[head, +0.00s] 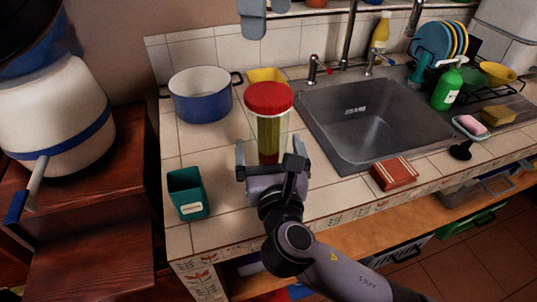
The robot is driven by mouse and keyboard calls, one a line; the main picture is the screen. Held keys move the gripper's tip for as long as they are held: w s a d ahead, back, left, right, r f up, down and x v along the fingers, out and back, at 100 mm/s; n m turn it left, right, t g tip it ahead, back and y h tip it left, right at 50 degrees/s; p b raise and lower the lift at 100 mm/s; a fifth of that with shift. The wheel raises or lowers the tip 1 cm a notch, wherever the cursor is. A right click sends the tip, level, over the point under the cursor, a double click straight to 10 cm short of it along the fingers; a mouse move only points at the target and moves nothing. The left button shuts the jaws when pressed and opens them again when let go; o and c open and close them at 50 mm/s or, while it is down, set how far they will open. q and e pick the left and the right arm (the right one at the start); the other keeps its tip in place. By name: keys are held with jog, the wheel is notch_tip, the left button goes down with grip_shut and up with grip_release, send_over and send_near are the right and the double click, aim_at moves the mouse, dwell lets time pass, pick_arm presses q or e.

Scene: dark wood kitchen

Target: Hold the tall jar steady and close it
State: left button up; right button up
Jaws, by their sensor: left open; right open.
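The tall jar (268,135) stands upright on the tiled counter, left of the sink. Its body is see-through with yellow-green contents. A red lid (269,97) sits on its top; I cannot tell whether it is fully seated. My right gripper (268,160) is open at the jar's lower front, with one finger towards each side; contact is unclear. It hides part of the jar's base.
A blue pot (201,108) and a yellow container (265,75) stand behind the jar. A green cup (187,193) is front left, and a red box (394,174) lies front right. The sink (370,120) with taps is to the right. Bare tiles lie between cup and jar.

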aim_at(271, 160)
jog(key=shift+s+d, duration=0.2)
jog(key=shift+s, duration=1.2)
jog(key=shift+s+d, duration=0.15)
jog(key=shift+s, duration=1.2)
jog(key=shift+s+f, duration=0.1)
